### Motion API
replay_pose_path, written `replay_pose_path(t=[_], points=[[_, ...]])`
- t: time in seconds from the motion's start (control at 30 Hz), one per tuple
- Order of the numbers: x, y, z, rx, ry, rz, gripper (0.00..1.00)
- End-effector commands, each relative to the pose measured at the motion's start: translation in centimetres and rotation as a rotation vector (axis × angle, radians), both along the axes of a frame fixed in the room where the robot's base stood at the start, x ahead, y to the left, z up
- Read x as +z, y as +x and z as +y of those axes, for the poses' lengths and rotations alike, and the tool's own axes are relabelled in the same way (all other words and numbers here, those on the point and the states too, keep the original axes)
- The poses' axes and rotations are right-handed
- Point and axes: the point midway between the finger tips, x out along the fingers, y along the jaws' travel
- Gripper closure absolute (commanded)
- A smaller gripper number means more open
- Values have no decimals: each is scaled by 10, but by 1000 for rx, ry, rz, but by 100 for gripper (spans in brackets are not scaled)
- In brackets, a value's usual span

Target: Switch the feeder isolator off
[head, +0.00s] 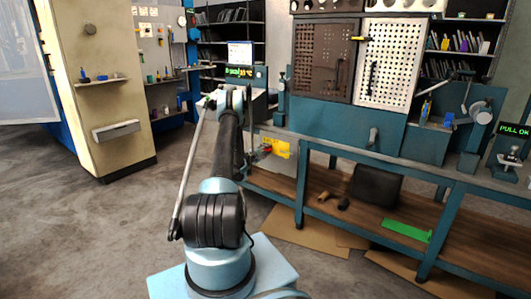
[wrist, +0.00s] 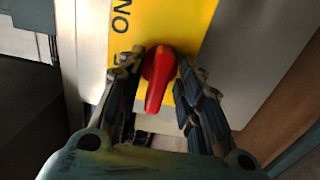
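The feeder isolator shows in the wrist view as a red rotary handle (wrist: 159,78) on a yellow plate (wrist: 188,22). Black letters, reading ON sideways, stand on the plate beside the handle's upper end. My gripper (wrist: 162,70) is open, with one finger on each side of the handle. Narrow gaps seem to remain between the fingers and the handle; contact is not clear. In the head view the yellow plate (head: 281,148) is on the near side of the bench, left end, and my gripper (head: 257,154) is at it, partly hidden by my arm.
A teal workbench (head: 330,142) with a perforated door (head: 385,63) runs to the right. A black box (head: 376,185) and a green tray (head: 406,230) lie on the lower shelf. The floor at left is clear.

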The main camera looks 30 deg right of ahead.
Motion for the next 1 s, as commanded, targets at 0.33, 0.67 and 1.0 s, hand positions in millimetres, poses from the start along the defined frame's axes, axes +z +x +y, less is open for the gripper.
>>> replay_pose_path(t=[0.33,0.67,1.0], points=[[1,-6,16,1,0,0,67],[0,-30,73,1,0,1,67],[-1,-45,108,0,0,1,67]])
